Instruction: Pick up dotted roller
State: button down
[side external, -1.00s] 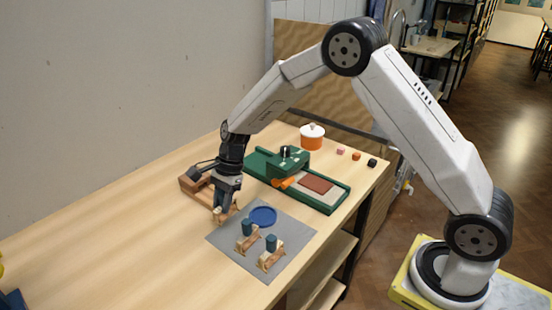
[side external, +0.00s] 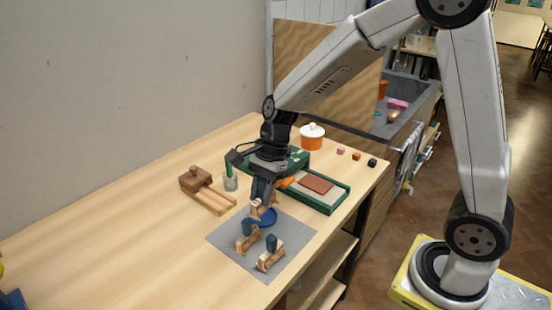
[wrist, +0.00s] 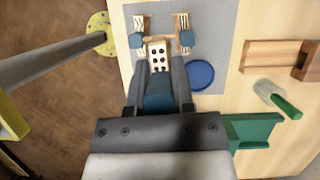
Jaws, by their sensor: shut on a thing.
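The dotted roller (wrist: 158,56), pale with black dots, is between the fingertips of my gripper (wrist: 159,76) in the wrist view. The gripper is shut on its dark blue handle (wrist: 158,92). In the side view my gripper (side external: 262,193) points down with the roller (side external: 257,209) under it, at the blue disc (side external: 269,217) on the grey mat. I cannot tell how high the roller is above the surface. Two other rollers with blue handles, one (side external: 246,238) and another (side external: 270,257), stand on the mat; in the wrist view they look striped.
A green tray (side external: 338,200) with a brown slab (side external: 316,184) lies behind right. A wooden stand (side external: 207,191) and a glass with a green tool (side external: 230,182) are left of my gripper. An orange pot (side external: 312,142) stands at the back.

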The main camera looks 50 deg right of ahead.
jog(key=shift+s+d+r, duration=0.1)
jog(key=shift+s+r, duration=0.2)
jog(key=shift+s, duration=0.35)
jog(key=shift+f+n, duration=0.1)
jog(key=shift+n, duration=0.2)
jog(key=n, duration=0.1)
jog(key=d+f+n+g, duration=0.1)
jog(key=n, duration=0.1)
jog(key=shift+w+f+g+h, duration=0.15)
jog(key=shift+w+g+h, duration=0.15)
jog(key=shift+w, duration=0.05)
jog(key=n, duration=0.1)
jog(key=d+f+n+g, duration=0.1)
jog(key=n, duration=0.2)
jog(key=shift+w+d+f+h, duration=0.25)
jog(key=shift+w+h, duration=0.05)
jog(key=d+f+n+h, duration=0.1)
jog(key=n, duration=0.2)
jog(key=w+d+f+n+g+h, duration=0.1)
jog(key=n, duration=0.2)
jog(key=d+f+n+h, duration=0.1)
jog(key=d+n, duration=0.1)
jog(key=n, duration=0.1)
jog(key=shift+w+f+n+g, duration=0.1)
jog(key=shift+w+n+g, duration=0.2)
jog(key=shift+n, duration=0.1)
